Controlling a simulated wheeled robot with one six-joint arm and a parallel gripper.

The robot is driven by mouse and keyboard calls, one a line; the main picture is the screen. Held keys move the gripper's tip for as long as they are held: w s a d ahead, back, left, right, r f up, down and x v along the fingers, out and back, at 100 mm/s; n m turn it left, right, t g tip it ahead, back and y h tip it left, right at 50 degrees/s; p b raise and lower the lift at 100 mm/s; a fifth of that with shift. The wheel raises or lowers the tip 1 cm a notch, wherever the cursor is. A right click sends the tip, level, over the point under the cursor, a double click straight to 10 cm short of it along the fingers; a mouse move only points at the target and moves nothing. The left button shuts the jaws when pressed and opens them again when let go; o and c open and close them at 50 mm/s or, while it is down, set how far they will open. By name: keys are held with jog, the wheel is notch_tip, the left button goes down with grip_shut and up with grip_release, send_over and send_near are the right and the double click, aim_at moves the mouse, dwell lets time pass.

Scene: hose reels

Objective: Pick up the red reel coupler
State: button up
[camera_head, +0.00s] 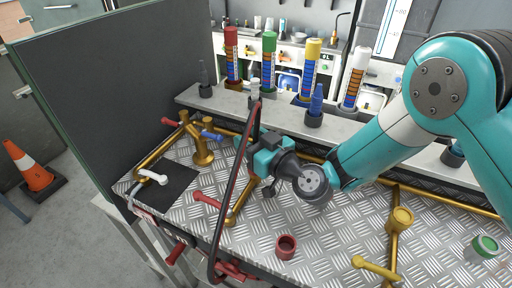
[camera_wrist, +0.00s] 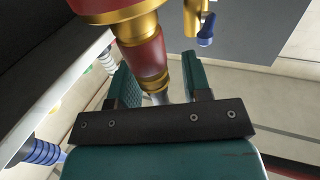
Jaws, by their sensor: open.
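A red and gold cylindrical fitting (camera_wrist: 150,58), which looks like the red reel coupler, fills the upper middle of the wrist view. Its narrow silver end points toward my palm. My gripper (camera_wrist: 156,66) is open, with one jaw on each side of the fitting; I cannot tell whether they touch it. In the head view my gripper (camera_head: 262,158) is above the left middle of the metal bench, beside a dark red and black hose (camera_head: 232,175). The fitting is not clear there, and the hose and gripper cover that area.
Gold pipes carry a blue lever (camera_head: 212,136) and red levers. A red ring (camera_head: 286,247) lies on the patterned metal bench (camera_head: 335,225). A dark panel (camera_head: 125,85) stands at the left. Coloured cylinders and nozzles line the back shelf (camera_head: 285,120). The bench's front middle is fairly clear.

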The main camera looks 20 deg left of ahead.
jog(key=shift+w+a, duration=0.1)
grip_shut()
